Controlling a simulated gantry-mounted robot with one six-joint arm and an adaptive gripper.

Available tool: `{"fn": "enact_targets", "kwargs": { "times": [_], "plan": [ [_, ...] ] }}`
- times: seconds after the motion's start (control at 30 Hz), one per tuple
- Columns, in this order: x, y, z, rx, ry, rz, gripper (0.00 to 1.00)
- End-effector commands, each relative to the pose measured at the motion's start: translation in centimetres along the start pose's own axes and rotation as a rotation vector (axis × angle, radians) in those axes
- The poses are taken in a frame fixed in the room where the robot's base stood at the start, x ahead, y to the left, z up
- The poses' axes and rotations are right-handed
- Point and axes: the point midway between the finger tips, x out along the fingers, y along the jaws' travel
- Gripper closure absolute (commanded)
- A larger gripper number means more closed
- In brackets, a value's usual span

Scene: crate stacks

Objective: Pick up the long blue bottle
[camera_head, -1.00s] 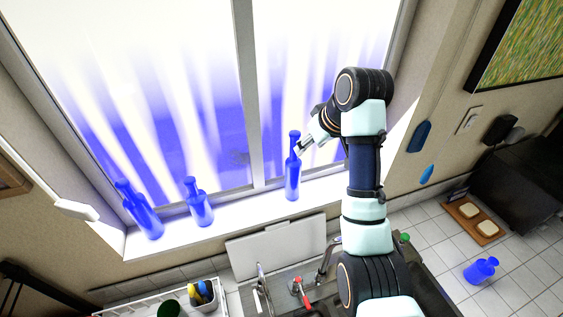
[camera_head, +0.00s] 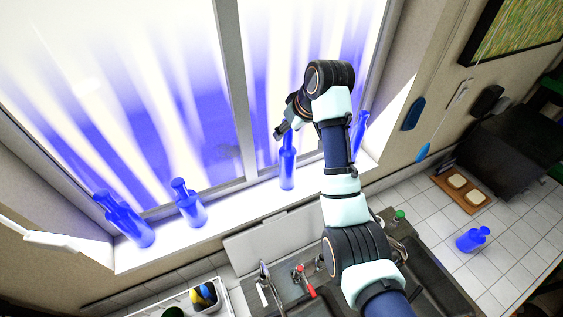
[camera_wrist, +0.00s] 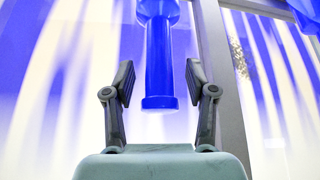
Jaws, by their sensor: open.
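In the wrist view the bottle's neck (camera_wrist: 159,60) shows between the two fingers of my gripper (camera_wrist: 160,85), with clear space on both sides. The fingers are open and do not appear to touch the neck. The neck's lipped end points toward the palm.
Other blue bottles stand on the sill: one at the far left (camera_head: 127,222), one left of centre (camera_head: 189,208) and one on the right (camera_head: 360,134), partly behind my arm. A shorter blue bottle (camera_head: 472,239) is on the tiled counter. The sink and red-handled tap (camera_head: 304,281) lie below.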

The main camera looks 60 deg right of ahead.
Motion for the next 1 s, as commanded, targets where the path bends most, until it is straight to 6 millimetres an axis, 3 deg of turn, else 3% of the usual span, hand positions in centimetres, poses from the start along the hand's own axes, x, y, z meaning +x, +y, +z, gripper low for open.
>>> {"fn": "enact_targets", "kwargs": {
  "times": [0.23,0.57,1.0],
  "plan": [
    [0.50,0.16,0.21,0.002,0.001,0.002,0.44],
    [0.48,0.15,0.20,0.002,0.001,0.002,0.99],
    [0.41,0.16,0.13,0.002,0.002,0.002,1.00]
  ]
}}
